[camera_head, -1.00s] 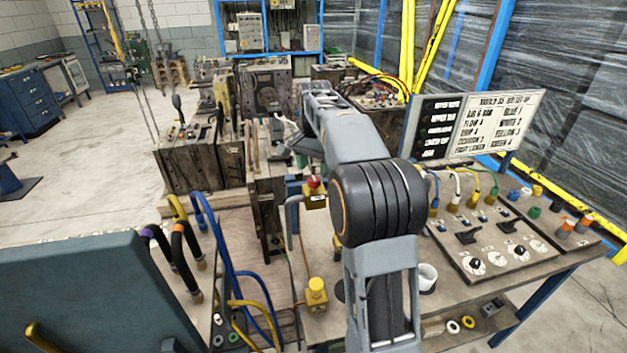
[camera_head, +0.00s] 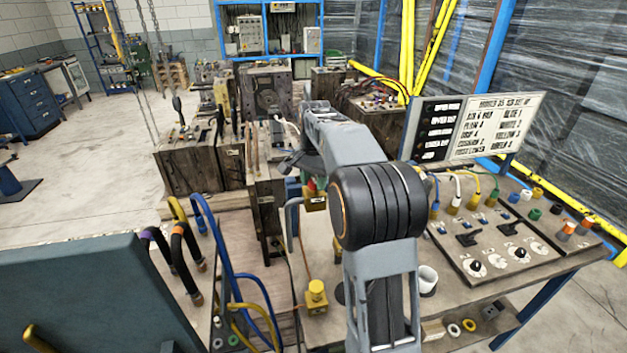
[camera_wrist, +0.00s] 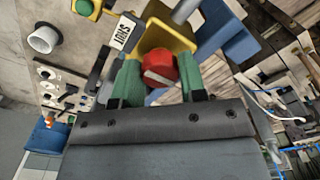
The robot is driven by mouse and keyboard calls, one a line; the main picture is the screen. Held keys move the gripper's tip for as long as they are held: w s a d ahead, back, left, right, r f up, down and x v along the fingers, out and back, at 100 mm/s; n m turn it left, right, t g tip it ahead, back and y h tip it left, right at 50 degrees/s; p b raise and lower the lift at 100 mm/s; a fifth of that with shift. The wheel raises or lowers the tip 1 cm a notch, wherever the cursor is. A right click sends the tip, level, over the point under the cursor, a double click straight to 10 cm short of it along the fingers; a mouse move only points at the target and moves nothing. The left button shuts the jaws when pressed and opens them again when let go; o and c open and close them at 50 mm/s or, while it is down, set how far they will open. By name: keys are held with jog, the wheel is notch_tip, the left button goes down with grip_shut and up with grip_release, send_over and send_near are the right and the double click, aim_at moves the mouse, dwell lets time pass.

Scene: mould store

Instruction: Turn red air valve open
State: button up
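The red air valve knob (camera_wrist: 160,68) shows in the wrist view on a yellow valve body (camera_wrist: 172,38). A plate reading "SHUT" (camera_wrist: 123,33) sits beside it. My gripper (camera_wrist: 160,76) has its two green fingers on either side of the knob, apart by about the knob's width. I cannot tell whether they touch it. In the head view the yellow valve body (camera_head: 315,203) stands near the bench's left edge. My gripper (camera_head: 310,182) is over it and hides most of the red knob.
A yellow fitting (camera_head: 317,294) stands nearer on the bench. A white cup (camera_head: 427,278) and a control panel (camera_head: 490,243) are to the right. Blue hoses (camera_head: 222,255) and a dark cabinet (camera_head: 95,290) are at left. Worn mould blocks (camera_head: 268,195) stand behind.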

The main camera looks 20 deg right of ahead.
jog(key=c, duration=0.4)
jog(key=shift+c, duration=0.2)
jog(key=shift+n, duration=0.4)
jog(key=shift+r+n+p, duration=0.15)
jog(key=shift+n+p, duration=0.6)
jog(key=shift+n, duration=0.35)
jog(key=n+p, duration=0.1)
jog(key=n, duration=0.3)
jog(key=shift+n+p, duration=0.3)
jog(key=n+p, duration=0.1)
jog(key=n, duration=0.4)
jog(key=n+p, duration=0.1)
jog(key=n, duration=0.4)
jog(key=shift+n, duration=0.3)
